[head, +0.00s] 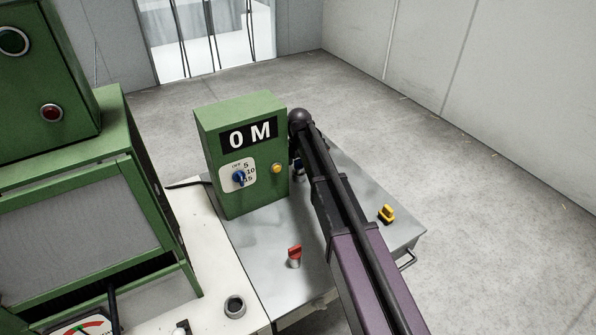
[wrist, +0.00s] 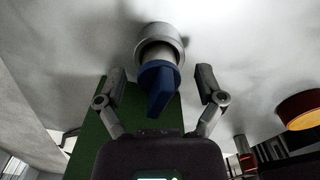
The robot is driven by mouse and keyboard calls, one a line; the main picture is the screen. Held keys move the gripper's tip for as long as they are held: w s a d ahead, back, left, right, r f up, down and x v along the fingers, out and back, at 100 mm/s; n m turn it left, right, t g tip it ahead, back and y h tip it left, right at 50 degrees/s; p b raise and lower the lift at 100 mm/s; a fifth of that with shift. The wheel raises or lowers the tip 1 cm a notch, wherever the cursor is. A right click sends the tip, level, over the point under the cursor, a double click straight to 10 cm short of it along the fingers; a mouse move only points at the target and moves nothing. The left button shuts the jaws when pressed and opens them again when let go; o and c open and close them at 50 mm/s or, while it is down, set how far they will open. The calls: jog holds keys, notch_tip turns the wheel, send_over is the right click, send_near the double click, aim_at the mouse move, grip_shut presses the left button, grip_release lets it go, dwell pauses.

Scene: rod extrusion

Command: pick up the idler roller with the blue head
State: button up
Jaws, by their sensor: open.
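The idler roller with the blue head (wrist: 161,90) shows in the wrist view, its pale grey round body on the grey tabletop and its blue head pointing toward my gripper. My gripper (wrist: 160,76) is open, with one finger on each side of the blue head and a visible gap on both sides. Nothing is held. In the head view my arm hides most of this spot; a small dark blue patch (head: 299,167) shows beside the arm, right of the green box.
A red-headed roller (head: 294,256) and a yellow-headed one (head: 387,214) stand on the grey table (head: 262,262). A green control box (head: 243,155) stands close to the left of my arm.

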grip_shut()
dwell(0.3)
jog(key=shift+r, duration=0.2)
notch_tip(320, 180, up, 10)
jog(key=p, duration=1)
jog(key=shift+f, duration=0.2)
dwell(0.9)
